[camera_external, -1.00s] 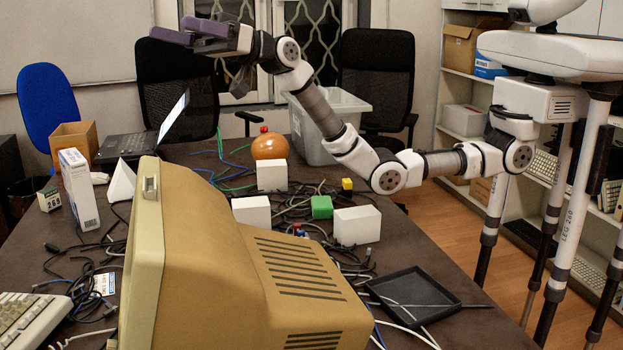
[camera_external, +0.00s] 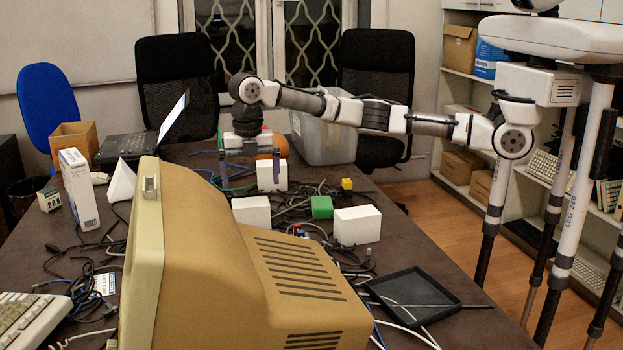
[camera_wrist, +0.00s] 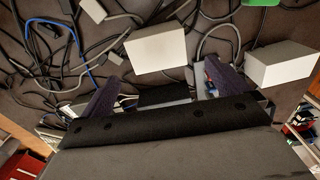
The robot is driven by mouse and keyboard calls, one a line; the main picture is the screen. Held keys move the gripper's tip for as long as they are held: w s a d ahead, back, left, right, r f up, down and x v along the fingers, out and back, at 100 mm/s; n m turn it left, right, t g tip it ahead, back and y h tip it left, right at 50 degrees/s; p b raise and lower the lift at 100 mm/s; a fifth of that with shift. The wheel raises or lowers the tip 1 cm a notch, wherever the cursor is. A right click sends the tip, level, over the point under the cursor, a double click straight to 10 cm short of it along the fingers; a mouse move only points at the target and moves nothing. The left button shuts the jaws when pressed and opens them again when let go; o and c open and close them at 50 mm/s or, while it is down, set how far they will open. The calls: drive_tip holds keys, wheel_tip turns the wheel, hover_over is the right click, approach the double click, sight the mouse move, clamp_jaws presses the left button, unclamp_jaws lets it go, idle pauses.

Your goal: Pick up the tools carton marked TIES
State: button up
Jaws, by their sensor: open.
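Several plain white cartons lie on the dark table; I can read no TIES marking on any of them. In the external view they are a far one (camera_external: 271,178), a middle one (camera_external: 251,212) and a near right one (camera_external: 357,225). My gripper (camera_external: 249,180) points down, open and empty, over the far part of the table. One finger appears in front of or beside the far carton; I cannot tell if they touch. In the wrist view my gripper's purple fingers (camera_wrist: 165,90) are spread wide, with white cartons ahead at centre (camera_wrist: 157,48) and right (camera_wrist: 283,68).
Tangled cables (camera_external: 300,197) surround the cartons. A green block (camera_external: 321,207) and a small yellow block (camera_external: 347,184) lie among them. A grey bin (camera_external: 325,140) stands behind, an orange round object (camera_external: 266,154) beside my gripper. A beige monitor (camera_external: 230,260) fills the front; a black tray (camera_external: 412,296) lies right.

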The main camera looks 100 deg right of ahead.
sight(252, 203)
wheel_tip(252, 203, down, 8)
drive_tip(key=shift+r+p, duration=0.25)
drive_tip(key=shift+p, duration=0.05)
drive_tip(key=shift+w+d+f+p, duration=0.15)
drive_tip(key=shift+f+p, duration=0.1)
drive_tip(key=shift+f, duration=1.05)
drive_tip(key=shift+d+f+p, duration=0.1)
drive_tip(key=shift+f+p, duration=0.15)
drive_tip(key=shift+f, duration=1.05)
drive_tip(key=c, duration=0.9)
drive_tip(key=shift+c, duration=0.7)
drive_tip(key=shift+r, duration=0.15)
